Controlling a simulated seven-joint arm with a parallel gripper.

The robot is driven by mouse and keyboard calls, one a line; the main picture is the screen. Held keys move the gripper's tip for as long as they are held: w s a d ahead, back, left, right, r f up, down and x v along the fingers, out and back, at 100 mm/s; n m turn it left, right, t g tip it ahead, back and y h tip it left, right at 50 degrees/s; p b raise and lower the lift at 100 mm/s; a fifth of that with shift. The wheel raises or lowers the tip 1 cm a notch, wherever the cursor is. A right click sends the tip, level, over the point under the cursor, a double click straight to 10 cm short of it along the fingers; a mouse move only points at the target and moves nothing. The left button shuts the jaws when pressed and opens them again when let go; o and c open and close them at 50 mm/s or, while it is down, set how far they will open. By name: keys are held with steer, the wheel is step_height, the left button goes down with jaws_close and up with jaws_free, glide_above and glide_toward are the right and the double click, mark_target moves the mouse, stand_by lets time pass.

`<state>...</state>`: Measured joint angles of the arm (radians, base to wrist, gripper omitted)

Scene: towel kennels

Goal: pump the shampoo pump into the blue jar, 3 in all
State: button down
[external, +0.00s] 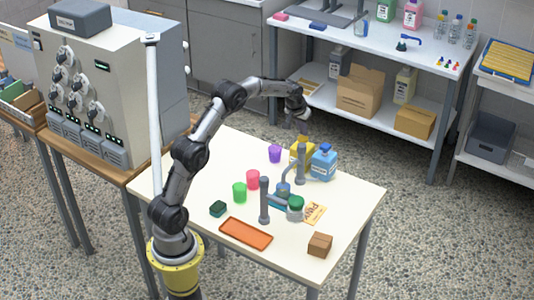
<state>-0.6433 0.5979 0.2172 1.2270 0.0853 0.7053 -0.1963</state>
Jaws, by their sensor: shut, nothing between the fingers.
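My gripper (301,132) is shut and empty. It hangs at the far side of the white table (340,200), pointing down above a yellow bottle (298,152). A gap or contact between them cannot be told. A blue bottle (323,164) with a blue top stands just right of the yellow one. Which bottle is the shampoo pump cannot be read from here. A small blue jar (283,188) stands near the table's middle, partly hidden by the grey fittings. A pale jar with a green top (295,206) stands nearer the front.
Two upright grey posts (264,202) (301,165) stand around the jars. Purple (275,153), red (253,179) and green (240,192) cups are to the left. An orange tray (246,233), a dark green block (217,209) and a brown box (320,245) lie nearer the front. The right side is clear.

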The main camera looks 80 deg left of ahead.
steer(key=shift+f, duration=1.1)
steer(key=shift+r, duration=1.5)
steer(key=shift+r, duration=0.1)
steer(key=shift+r, duration=2.9)
